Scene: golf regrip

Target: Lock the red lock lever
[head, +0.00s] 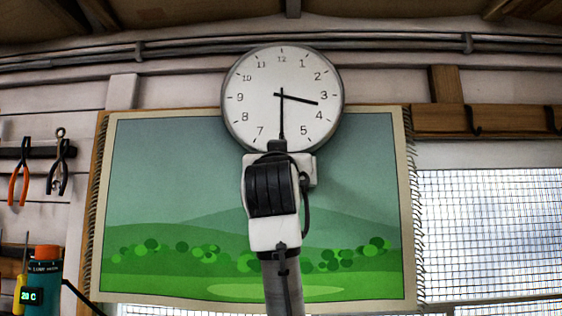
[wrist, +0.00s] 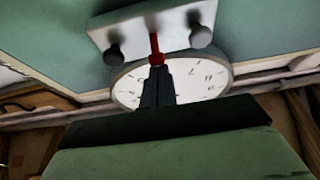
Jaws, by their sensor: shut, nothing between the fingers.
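The red lock lever (wrist: 155,48) shows in the wrist view, between two dark grey knobs on a pale plate (wrist: 178,17). My gripper (wrist: 157,74) is shut and empty, its dark fingers pointing up the picture at the lever's lower end. The fingertips overlap or border the red end; I cannot tell whether they touch it. In the head view my arm rises in the middle in front of the wall, and the red lever does not show there.
A round wall clock (head: 258,100) hangs behind my arm, over a green landscape hanging (head: 160,200). Pliers (head: 19,180) hang at the left. An orange-capped bottle (head: 45,262) stands at lower left. A mesh window (head: 490,230) is at the right.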

